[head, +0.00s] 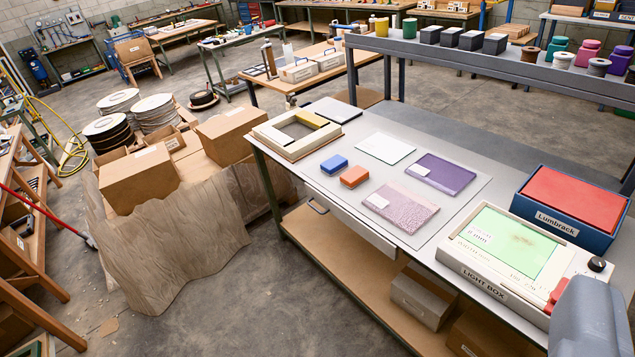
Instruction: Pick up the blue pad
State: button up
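The blue pad (334,164) is a small blue block lying flat on the grey mat on the metal workbench. An orange pad (354,177) of similar size lies just to its right and nearer, with a narrow gap between them. Nothing covers the blue pad. A rounded grey shape at the lower right corner may be part of my arm. The fingers of my gripper are not in view.
A cream frame (284,143), a white sheet (385,148), a purple panel (440,174) and a speckled pink panel (400,207) surround the pads. A light box (505,250) and a Lumbrack box (568,204) stand at right.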

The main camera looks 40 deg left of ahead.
aim_at(335, 164)
jog(key=u, duration=1.3)
jog(key=i, duration=2.4)
jog(key=z, duration=0.85)
jog(key=i, duration=0.4)
jog(key=z, duration=0.3)
